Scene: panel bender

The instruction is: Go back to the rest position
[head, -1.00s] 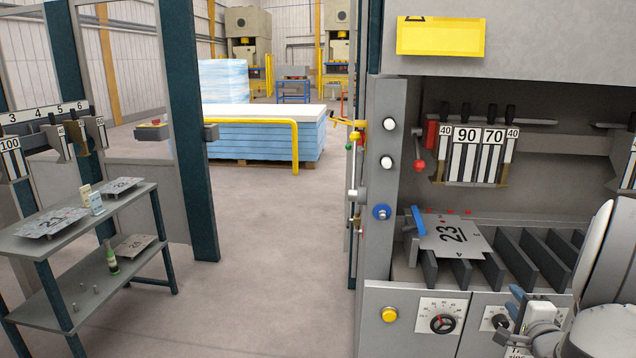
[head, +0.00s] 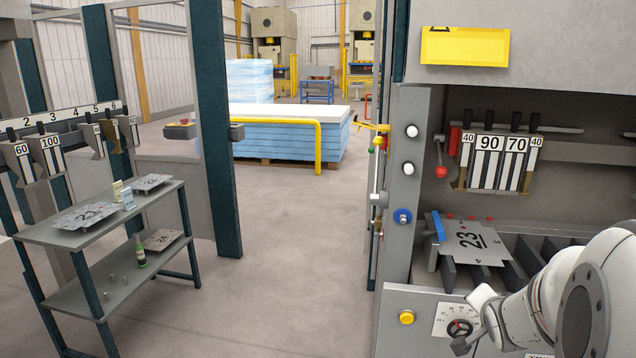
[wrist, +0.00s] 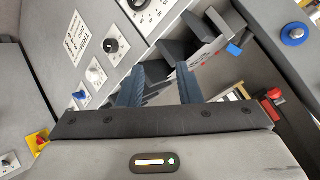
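My gripper shows in the wrist view (wrist: 160,84) with its two dark blue fingers apart and nothing between them. It points toward the panel bender's front, with the slotted bed and knobs beyond. In the head view my white arm fills the lower right, in front of the machine's control panel (head: 428,312). The wrist hides part of the panel and bed. A sheet marked 23 (head: 466,240) lies on the bed, with a blue piece (head: 439,227) at its left edge, apart from my arm.
Blue stacked sheets (head: 285,145) are behind a yellow rail. The floor between (head: 290,250) is clear.

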